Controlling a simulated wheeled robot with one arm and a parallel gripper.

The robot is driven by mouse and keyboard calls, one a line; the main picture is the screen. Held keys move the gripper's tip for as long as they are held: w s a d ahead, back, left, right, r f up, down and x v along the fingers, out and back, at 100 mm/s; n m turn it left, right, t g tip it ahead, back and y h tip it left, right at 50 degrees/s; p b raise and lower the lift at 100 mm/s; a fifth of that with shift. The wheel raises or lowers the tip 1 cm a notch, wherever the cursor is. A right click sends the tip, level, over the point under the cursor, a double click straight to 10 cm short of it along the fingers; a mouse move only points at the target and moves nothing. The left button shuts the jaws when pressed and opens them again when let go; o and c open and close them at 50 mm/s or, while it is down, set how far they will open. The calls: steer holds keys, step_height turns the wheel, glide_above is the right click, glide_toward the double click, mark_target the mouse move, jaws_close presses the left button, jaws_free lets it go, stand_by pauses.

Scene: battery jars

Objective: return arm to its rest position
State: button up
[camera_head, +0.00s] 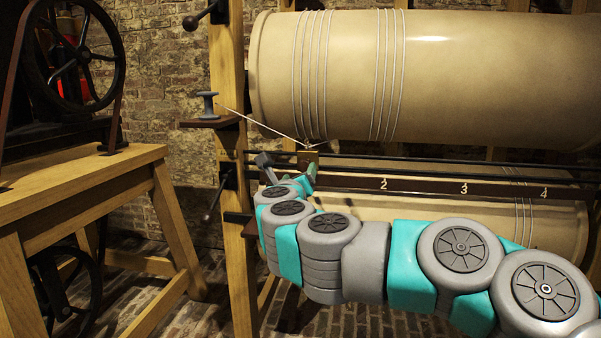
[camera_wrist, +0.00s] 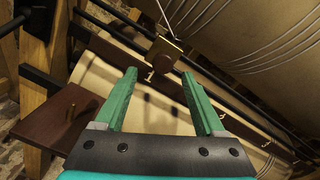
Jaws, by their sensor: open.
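My gripper (camera_wrist: 158,78) is open, with two green fingers apart and nothing between them. In the wrist view its tips point toward a brass slider block (camera_wrist: 164,53) with a dark knob. The block sits on a black rod near the mark 1, just beyond the fingertips, with no contact visible. In the head view my teal and grey arm stretches from the lower right to the gripper (camera_head: 309,178), which is by the brass block (camera_head: 308,158). The fingers are small and partly hidden there.
A large tan cylinder (camera_head: 480,70) with wire bands hangs above a numbered rail (camera_head: 420,186); another lies below. A wooden post (camera_head: 228,60) carries a small shelf with a grey spool (camera_head: 207,103). A wire runs toward the block. A wooden bench (camera_head: 80,190) with a wheeled machine stands left.

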steer(key=shift+s+a+r, duration=0.1)
steer(key=shift+s, duration=0.05)
steer(key=s+a+r+n+y+p, duration=0.1)
steer(key=s+a+r+n+y, duration=0.75)
steer(key=n, duration=0.45)
steer(key=s+a+f+n+g+y, duration=0.25)
steer(key=a+n+y, duration=0.2)
steer(key=n, duration=0.25)
steer(key=s+d+f+n+g+h+p, duration=0.1)
steer(key=s+d+f+n+g, duration=0.25)
steer(key=s+f, duration=0.35)
steer(key=s+d+f+n+g+h, duration=0.25)
steer(key=s+f+n, duration=0.2)
steer(key=f, duration=0.35)
steer(key=s+d+f+n+g+h+p, duration=0.1)
steer(key=s+d+f+n+g, duration=0.25)
steer(key=s+f, duration=0.35)
steer(key=s+d+f+g+h, duration=0.2)
steer(key=s+d+f+g, duration=0.1)
steer(key=s+d+f, duration=0.2)
steer(key=s+d+f+n+g+h, duration=0.1)
steer(key=s+d+f+g+h, duration=0.2)
steer(key=s+d, duration=0.7)
steer(key=s+f+g+p, duration=0.1)
steer(key=s, duration=0.2)
steer(key=shift+s+d+f, duration=0.3)
steer(key=shift+s+f, duration=0.05)
steer(key=shift+f, duration=0.05)
